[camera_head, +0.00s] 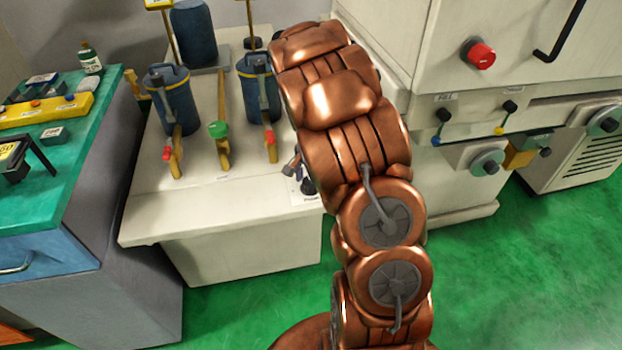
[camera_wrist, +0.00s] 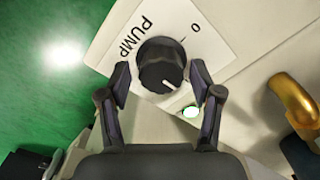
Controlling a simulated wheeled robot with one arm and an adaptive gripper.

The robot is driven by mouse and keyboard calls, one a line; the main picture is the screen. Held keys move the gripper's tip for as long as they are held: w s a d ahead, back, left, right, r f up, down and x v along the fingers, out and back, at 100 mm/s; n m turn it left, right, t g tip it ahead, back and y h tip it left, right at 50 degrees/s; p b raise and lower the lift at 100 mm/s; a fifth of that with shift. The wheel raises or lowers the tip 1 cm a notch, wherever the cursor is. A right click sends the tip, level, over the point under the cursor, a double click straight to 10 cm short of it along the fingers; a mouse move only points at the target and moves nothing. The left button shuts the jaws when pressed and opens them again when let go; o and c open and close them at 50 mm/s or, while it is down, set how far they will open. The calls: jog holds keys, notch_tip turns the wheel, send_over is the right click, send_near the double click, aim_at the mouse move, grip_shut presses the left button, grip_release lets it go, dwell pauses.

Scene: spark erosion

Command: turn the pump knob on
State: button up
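The pump knob (camera_wrist: 158,62) is a black round knob on a white plate (camera_wrist: 185,22) marked PUMP and 0. Its white pointer line points to the lower right, away from the 0 mark. My gripper (camera_wrist: 161,78) is open, with one dark finger on each side of the knob and a narrow gap showing on both sides. In the head view the knob (camera_head: 308,187) shows at the right front of the cream tank top, beside my copper arm. My gripper is mostly hidden behind the arm there.
A small whitish lamp with a green edge (camera_wrist: 190,112) lies near the right finger. A brass pipe (camera_wrist: 290,100) stands at the right. In the head view, blue filter canisters (camera_head: 178,98) and valves with red and green handles stand left on the tank top (camera_head: 215,190).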

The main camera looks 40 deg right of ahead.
aim_at(310, 180)
jog(key=shift+r, duration=0.1)
notch_tip(310, 180, up, 12)
dwell(0.8)
jog(key=shift+a, duration=0.1)
dwell(0.3)
jog(key=s+a+r+n+p, duration=0.2)
jog(key=s+a+r+n, duration=0.2)
jog(key=s+a, duration=0.3)
jog(key=s+a+r+n+g+p, duration=0.1)
jog(key=s+a+r+n+p, duration=0.2)
jog(key=s, duration=1)
jog(key=s+a+r+n+p, duration=0.3)
jog(key=s+a+r+n, duration=0.3)
jog(key=s+a, duration=0.4)
jog(key=shift+s+a+r+n+g, duration=0.15)
jog(key=shift+a+n+g, duration=0.15)
jog(key=shift+n+g, duration=0.1)
